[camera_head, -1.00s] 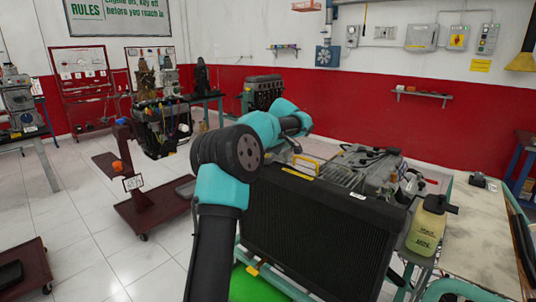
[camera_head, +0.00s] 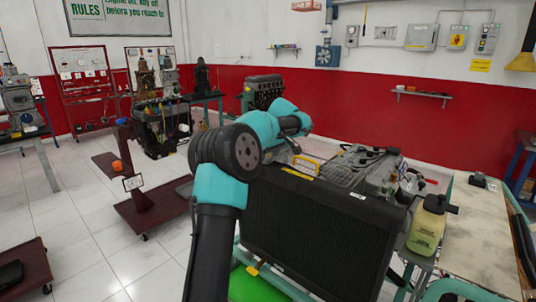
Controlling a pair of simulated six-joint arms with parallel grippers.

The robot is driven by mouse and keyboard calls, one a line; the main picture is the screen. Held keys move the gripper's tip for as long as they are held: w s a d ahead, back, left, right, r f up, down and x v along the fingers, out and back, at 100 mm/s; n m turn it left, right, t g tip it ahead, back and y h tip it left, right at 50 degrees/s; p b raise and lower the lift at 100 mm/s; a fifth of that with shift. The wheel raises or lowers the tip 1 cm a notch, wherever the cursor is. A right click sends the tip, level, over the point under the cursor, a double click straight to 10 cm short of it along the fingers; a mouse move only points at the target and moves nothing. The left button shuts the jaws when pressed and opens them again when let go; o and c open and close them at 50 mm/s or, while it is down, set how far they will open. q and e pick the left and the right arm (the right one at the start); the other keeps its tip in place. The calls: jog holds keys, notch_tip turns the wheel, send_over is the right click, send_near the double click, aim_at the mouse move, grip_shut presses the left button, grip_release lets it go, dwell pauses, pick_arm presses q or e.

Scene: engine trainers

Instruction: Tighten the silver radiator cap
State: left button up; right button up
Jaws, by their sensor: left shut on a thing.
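The black radiator (camera_head: 315,235) stands upright at the front of the engine trainer, with a yellow label on its top edge. My left arm comes up in front of its left side and bends over toward the top. My left gripper (camera_head: 292,149) points down just behind the radiator's top edge, at its left end. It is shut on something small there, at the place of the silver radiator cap. The cap itself is hidden by the gripper and wrist, so its seating cannot be seen. My right gripper is out of view.
The engine (camera_head: 365,170) sits behind the radiator, with a yellow bracket (camera_head: 307,165) near the gripper. A coolant bottle (camera_head: 428,225) stands at the radiator's right. A worktable (camera_head: 490,230) is at the far right. A dark red stand (camera_head: 140,195) and open floor lie to the left.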

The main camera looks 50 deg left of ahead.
pick_arm(q)
jog(key=m, duration=0.2)
jog(key=m+t, duration=0.1)
jog(key=m, duration=0.1)
jog(key=shift+s+t, duration=0.2)
jog(key=shift+t, duration=0.1)
jog(key=m, duration=0.2)
jog(key=m+t, duration=0.1)
jog(key=m, duration=0.1)
jog(key=shift+s+a+r+m+t+h, duration=0.1)
jog(key=shift+m+t+h, duration=0.2)
jog(key=shift+h, duration=0.1)
jog(key=m, duration=0.2)
jog(key=m+t+h, duration=0.1)
jog(key=m, duration=0.1)
jog(key=shift+a+m+h, duration=0.1)
jog(key=shift+m+h, duration=0.2)
jog(key=m+h, duration=0.1)
jog(key=m, duration=0.3)
jog(key=shift+s+a+t, duration=0.1)
jog(key=shift+t, duration=0.2)
jog(key=shift+h, duration=0.3)
jog(key=o, duration=0.9)
